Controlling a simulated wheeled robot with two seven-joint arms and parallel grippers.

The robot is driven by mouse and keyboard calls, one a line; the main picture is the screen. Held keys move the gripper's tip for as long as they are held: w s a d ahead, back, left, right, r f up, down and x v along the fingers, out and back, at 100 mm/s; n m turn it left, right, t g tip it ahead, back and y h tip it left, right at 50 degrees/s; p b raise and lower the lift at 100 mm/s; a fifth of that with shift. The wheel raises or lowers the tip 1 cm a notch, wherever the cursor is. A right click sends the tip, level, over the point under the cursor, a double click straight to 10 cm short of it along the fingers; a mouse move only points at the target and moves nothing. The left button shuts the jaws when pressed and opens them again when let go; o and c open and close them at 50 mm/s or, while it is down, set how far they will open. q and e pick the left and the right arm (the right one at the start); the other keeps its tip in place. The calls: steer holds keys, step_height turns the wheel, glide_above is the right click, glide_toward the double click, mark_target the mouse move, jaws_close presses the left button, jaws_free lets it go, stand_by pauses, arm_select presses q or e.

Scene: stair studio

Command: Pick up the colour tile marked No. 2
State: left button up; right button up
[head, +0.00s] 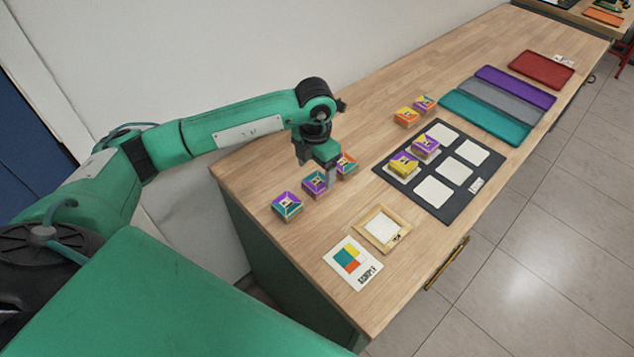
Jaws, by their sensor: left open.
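Several patterned colour tiles lie on the wooden table; their numbers are too small to read, so I cannot tell which is No. 2. Near the table's left edge are a purple and teal tile (287,205), a second purple and teal tile (315,182) and an orange and teal tile (348,163). My left gripper (330,182) is open, pointing down between the second tile and the orange one, partly covering them. I cannot tell if it touches either. My right gripper is not in view.
A black board (437,206) with white squares bears two tiles; two more tiles (406,116) lie behind it. A wooden frame (381,228) and a sample card (352,263) lie in front. Teal, grey, purple and red mats (486,117) lie farther back. A wall borders the left.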

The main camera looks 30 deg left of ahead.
mark_target(317, 181)
arm_select(q)
steer(key=shift+f, duration=0.5)
steer(key=f, duration=0.1)
steer(key=f+p, duration=0.1)
steer(key=f, duration=0.1)
steer(key=f+p, duration=0.1)
steer(key=shift+w+f, duration=0.25)
steer(key=shift+w, duration=0.15)
steer(key=shift+f, duration=0.2)
steer(key=c, duration=1)
steer(key=shift+c, duration=0.4)
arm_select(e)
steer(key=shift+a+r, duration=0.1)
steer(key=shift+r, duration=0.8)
